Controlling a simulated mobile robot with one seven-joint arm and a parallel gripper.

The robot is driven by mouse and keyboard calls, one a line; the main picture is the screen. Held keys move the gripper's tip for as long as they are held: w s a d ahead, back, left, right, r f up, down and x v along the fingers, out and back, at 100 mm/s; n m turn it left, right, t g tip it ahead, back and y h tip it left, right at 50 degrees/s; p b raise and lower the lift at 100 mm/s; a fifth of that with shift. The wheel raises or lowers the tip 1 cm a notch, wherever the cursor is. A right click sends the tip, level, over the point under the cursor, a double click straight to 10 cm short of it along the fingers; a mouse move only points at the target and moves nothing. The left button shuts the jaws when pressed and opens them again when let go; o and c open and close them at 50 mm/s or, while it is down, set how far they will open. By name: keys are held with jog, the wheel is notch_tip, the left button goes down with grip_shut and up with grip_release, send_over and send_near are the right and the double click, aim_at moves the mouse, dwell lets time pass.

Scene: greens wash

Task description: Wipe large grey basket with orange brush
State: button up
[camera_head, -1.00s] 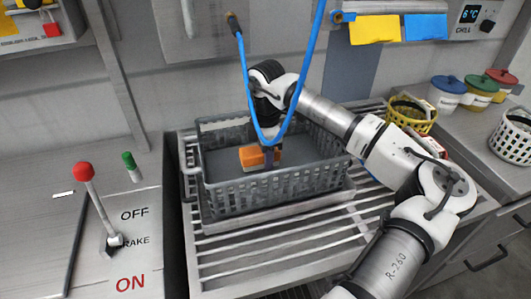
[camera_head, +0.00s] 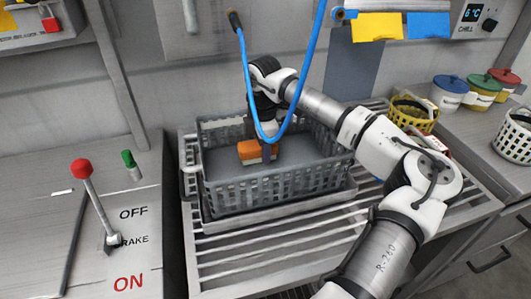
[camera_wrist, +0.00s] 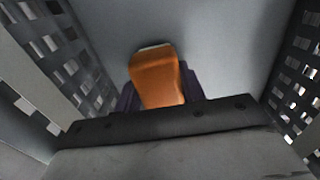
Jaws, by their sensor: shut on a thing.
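The large grey basket (camera_head: 275,187) stands on the slatted metal rack, with perforated side walls and a flat grey inside. The orange brush (camera_head: 253,150) is inside the basket, low down, left of my gripper (camera_head: 268,152). In the wrist view the brush (camera_wrist: 158,78) sits between the dark fingers of my gripper (camera_wrist: 160,90), which is shut on it. A pale strip shows along the brush's far edge. Whether its underside touches the basket floor cannot be told. The blue hose partly covers my wrist in the head view.
A blue hose (camera_head: 249,90) hangs in a loop in front of my arm. The slatted rack (camera_head: 290,245) has free room before the basket. A red-knobbed lever (camera_head: 82,170) stands at left. A yellow basket (camera_head: 412,113) and lidded tubs (camera_head: 449,92) are at right.

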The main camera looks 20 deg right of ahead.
jog(key=shift+w, duration=0.35)
jog(key=shift+f+b, duration=0.15)
jog(key=shift+b, duration=0.2)
jog(key=shift+s+f+b, duration=0.2)
jog(key=shift+s+b, duration=0.55)
jog(key=shift+s, duration=1.15)
jog(key=shift+c, duration=0.3)
jog(key=shift+r+p, duration=1.55)
jog(key=shift+r, duration=1.6)
notch_tip(320, 180, up, 3)
jog(key=shift+f+p, duration=0.1)
jog(key=shift+p, duration=0.7)
